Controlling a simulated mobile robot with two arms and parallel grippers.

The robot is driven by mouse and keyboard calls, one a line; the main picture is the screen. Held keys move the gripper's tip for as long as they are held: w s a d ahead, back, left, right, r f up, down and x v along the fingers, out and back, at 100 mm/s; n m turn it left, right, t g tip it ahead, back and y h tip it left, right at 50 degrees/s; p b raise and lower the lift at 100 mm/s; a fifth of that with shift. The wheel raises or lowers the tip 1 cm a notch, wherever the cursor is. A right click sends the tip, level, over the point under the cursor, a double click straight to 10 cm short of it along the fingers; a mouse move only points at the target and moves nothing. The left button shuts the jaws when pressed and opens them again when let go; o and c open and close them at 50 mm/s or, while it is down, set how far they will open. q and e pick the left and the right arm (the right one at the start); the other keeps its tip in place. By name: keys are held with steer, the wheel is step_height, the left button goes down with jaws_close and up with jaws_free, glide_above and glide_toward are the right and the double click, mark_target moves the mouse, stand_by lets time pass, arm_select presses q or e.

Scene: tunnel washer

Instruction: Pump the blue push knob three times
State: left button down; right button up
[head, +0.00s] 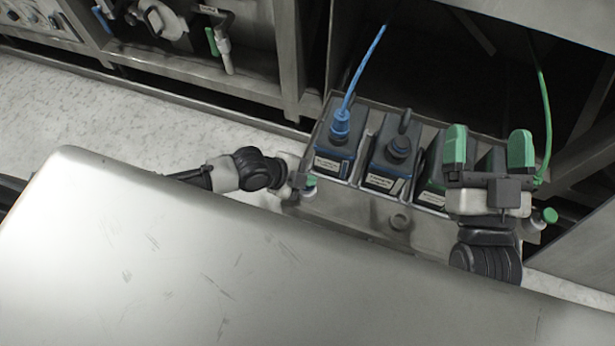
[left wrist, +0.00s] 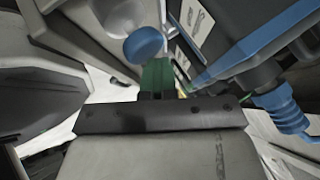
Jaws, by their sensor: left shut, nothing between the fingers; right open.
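The blue push knob (left wrist: 144,46) shows in the left wrist view as a round blue cap, just beyond and slightly left of my left fingertips. I cannot tell whether they touch it. I cannot make the knob out clearly in the head view. My left gripper (head: 306,182) is at the left end of the container tray; its green fingers (left wrist: 157,76) are shut together with nothing between them. My right gripper (head: 488,148) is open and empty, its two green fingers pointing up over the right part of the tray.
A metal tray (head: 368,213) holds several dark containers, one with a blue cap and hose (head: 341,124). A green hose (head: 545,110) rises at the right. A green cap (head: 550,215) stands at the tray's right end. A bare, light metal surface (head: 200,260) fills the foreground.

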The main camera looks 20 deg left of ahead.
arm_select(q)
steer(key=shift+r+p, duration=0.65)
steer(key=shift+r, duration=0.3)
arm_select(e)
steer(key=shift+w+d+f+g+h, duration=0.15)
steer(key=shift+f+g+h, duration=0.15)
steer(key=shift+f+g, duration=0.55)
steer(key=shift+w+d+f+g+h, duration=0.15)
steer(key=shift+f+g+h, duration=0.15)
steer(key=shift+f+g, duration=0.6)
steer(key=shift+d+f+g+h, duration=0.15)
steer(key=shift+f+g+h, duration=0.15)
steer(key=shift+f+g, duration=0.55)
steer(key=shift+f, duration=0.15)
arm_select(q)
steer(key=shift+r+p, duration=0.6)
steer(key=shift+p, duration=0.15)
step_height(320, 180, up, 2)
steer(key=shift+p, duration=1)
steer(key=shift+r+p, duration=0.75)
steer(key=shift+r, duration=0.15)
arm_select(e)
steer(key=s+d+f+g+h, duration=0.3)
steer(key=s+d+f+g, duration=0.2)
steer(key=s+f+g, duration=0.4)
steer(key=shift+s+f+m+g+h, duration=0.3)
steer(key=shift+s+f+m+g, duration=0.1)
steer(key=shift+s+g, duration=1.1)
